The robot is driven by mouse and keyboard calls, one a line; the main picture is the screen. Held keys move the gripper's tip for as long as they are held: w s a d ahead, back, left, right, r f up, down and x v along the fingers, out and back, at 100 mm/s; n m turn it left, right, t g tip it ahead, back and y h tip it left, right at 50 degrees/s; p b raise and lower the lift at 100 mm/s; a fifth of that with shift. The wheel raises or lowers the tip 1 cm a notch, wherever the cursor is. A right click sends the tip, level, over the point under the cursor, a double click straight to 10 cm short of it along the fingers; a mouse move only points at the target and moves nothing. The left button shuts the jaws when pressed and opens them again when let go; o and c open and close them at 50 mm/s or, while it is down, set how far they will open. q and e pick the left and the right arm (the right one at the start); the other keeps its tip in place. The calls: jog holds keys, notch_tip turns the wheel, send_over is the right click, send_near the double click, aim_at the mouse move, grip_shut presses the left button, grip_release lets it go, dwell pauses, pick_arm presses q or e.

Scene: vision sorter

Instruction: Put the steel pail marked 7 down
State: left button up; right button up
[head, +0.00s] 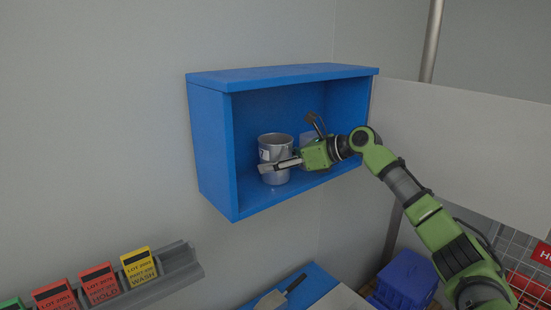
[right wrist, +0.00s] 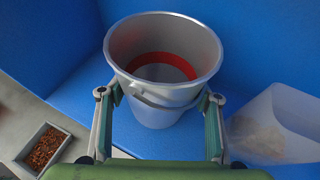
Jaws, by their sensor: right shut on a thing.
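The steel pail (head: 275,152) is inside the blue wall cabinet (head: 214,150), upright, with a mark partly visible on its side. My right gripper (head: 290,147) is at the pail, one finger across its front. In the right wrist view the pail (right wrist: 155,115) sits between the two fingers of that gripper (right wrist: 160,97), which are shut on it from both sides. Its open top shows a red band inside. The pail's base is close to the cabinet floor; I cannot tell whether it touches. My left gripper is not in view.
A translucent container (right wrist: 275,125) stands right of the pail in the right wrist view. A white door panel (head: 465,150) is open at the right. Below are a grey rail (head: 180,262) with several lot cards, a scoop (head: 272,299) and a blue bin (head: 408,280).

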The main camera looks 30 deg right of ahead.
jog(key=shift+a, duration=0.1)
jog(key=o, duration=1.6)
jog(key=shift+f, duration=0.15)
jog(key=shift+r, duration=0.2)
jog(key=shift+s+d+b, duration=0.25)
jog(key=shift+b, duration=0.05)
jog(key=b+v, duration=0.5)
jog(key=v, duration=0.6)
jog(key=shift+s+r, duration=0.1)
jog(key=shift+s, duration=0.1)
